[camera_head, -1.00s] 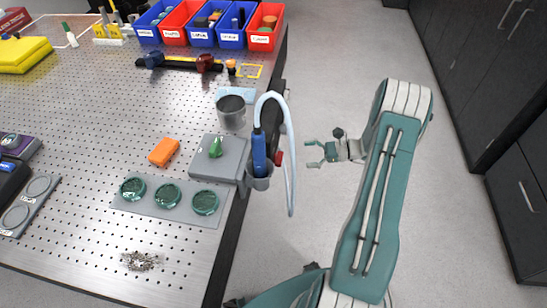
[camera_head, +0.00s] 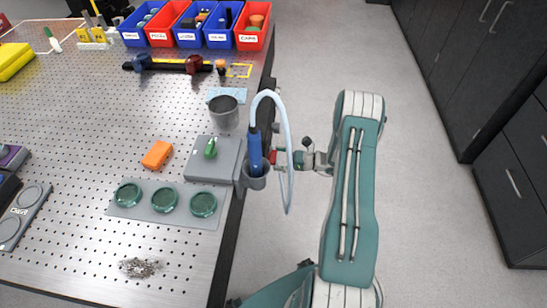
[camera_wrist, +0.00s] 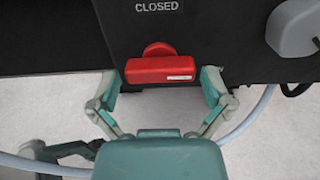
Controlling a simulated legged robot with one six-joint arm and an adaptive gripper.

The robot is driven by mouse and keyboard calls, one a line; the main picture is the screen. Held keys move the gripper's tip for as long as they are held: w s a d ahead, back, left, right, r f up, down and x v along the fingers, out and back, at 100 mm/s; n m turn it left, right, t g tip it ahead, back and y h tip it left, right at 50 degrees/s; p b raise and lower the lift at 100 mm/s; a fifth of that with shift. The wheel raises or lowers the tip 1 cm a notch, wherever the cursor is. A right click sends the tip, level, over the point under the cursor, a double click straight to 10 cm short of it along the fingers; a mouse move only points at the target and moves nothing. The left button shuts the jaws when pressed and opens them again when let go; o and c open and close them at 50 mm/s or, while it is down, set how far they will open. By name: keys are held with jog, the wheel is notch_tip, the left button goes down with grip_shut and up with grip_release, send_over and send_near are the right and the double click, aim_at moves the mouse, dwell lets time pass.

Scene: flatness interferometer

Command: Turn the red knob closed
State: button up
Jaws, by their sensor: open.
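The red knob (camera_wrist: 160,67) is on a black panel (camera_wrist: 200,25) with the word CLOSED above it. Its wide bar lies crosswise in the wrist view, with a small white label at its right end. In the head view a bit of red, the knob (camera_head: 273,157), shows at the table's side, mostly hidden by the hose and holder. My gripper (camera_wrist: 159,90) is open, with one green finger on each side of the knob's bar. The fingertips are close to the bar's ends; I cannot tell whether they touch. In the head view my gripper (camera_head: 290,160) is partly behind the pale hose.
A pale hose (camera_head: 287,120) loops over a blue handle (camera_head: 254,150) in a grey holder (camera_head: 255,178) at the table edge. A grey knob (camera_wrist: 296,27) sits right on the panel. Open floor (camera_head: 300,60) lies right of the perforated table (camera_head: 80,110).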

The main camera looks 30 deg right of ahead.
jog(key=shift+w+a, duration=0.4)
jog(key=shift+a, duration=0.05)
jog(key=shift+d, duration=0.1)
jog(key=c, duration=0.9)
